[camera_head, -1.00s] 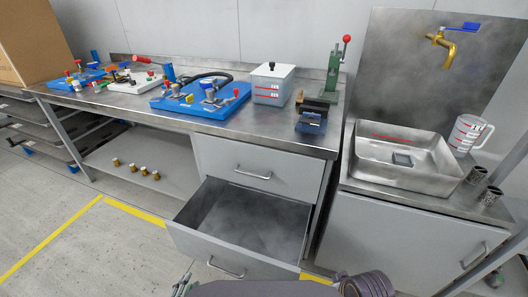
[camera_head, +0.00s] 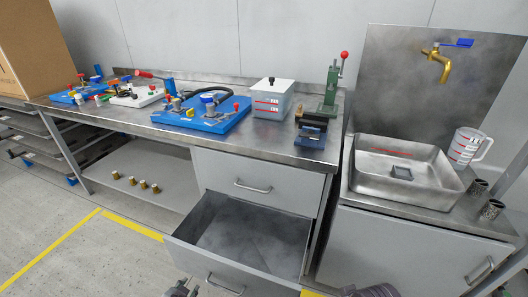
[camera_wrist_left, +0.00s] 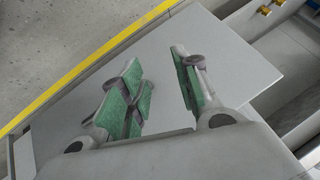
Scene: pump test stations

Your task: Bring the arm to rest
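My left gripper (camera_wrist_left: 160,95) shows in the left wrist view, its green-padded fingers apart with nothing between them. It is over a flat light-grey panel (camera_wrist_left: 230,65), which looks like the drawer front. In the head view, only a small dark part of what seems to be my left gripper shows at the bottom edge, in front of the open drawer (camera_head: 245,238). The drawer looks empty. A dark rounded part of my arm shows at the bottom, right of the drawer. My right gripper is not visible.
The steel worktop (camera_head: 255,145) holds a blue pump board (camera_head: 215,122), a lidded container (camera_head: 272,102) and a green press (camera_head: 331,92). A sink (camera_head: 405,180) and measuring jug (camera_head: 466,145) stand right. Several brass fittings (camera_head: 143,184) lie on the lower shelf. The left floor is clear.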

